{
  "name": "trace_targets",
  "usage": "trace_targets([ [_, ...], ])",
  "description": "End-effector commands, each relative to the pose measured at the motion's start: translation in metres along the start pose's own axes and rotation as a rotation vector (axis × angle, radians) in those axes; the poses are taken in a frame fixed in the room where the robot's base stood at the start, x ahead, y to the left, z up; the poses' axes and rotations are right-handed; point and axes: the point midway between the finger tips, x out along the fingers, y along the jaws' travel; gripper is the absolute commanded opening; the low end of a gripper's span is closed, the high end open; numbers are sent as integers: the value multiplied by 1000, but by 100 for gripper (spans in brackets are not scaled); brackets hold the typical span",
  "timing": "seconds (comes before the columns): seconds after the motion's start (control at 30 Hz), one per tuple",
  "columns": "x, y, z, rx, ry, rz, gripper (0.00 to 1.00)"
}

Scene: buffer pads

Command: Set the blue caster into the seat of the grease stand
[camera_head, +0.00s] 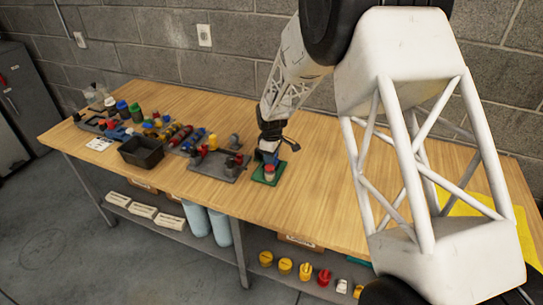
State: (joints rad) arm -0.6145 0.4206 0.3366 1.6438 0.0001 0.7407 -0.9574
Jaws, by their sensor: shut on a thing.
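My gripper (270,143) points down over a small green base (258,177) near the middle of the table. It is shut on a small blue thing (265,156), which looks like the blue caster. A red-topped piece with a pale lower part (269,170) stands on the green base, just in front of the blue thing. I cannot tell whether the blue thing touches the base or hangs just above it. The green base may be the grease stand; its seat is too small to make out and partly hidden.
Left of the green base is a grey tray (232,178) with dark and red pieces. Farther left are a black bin (141,153) and several coloured parts. A yellow sheet (465,205) lies at the right, partly behind my arm. The table's front middle is clear.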

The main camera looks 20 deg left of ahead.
Motion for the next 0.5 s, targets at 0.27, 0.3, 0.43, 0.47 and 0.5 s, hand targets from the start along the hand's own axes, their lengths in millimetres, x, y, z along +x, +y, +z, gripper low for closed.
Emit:
trace_targets([
  [0.27, 3, 0, 0, 0, 0, 0, 8],
  [0.3, 3, 0, 0, 0, 0, 0, 8],
  [0.43, 5, 0, 0, 0, 0, 0, 8],
  [0.47, 5, 0, 0, 0, 0, 0, 8],
  [0.5, 5, 0, 0, 0, 0, 0, 8],
])
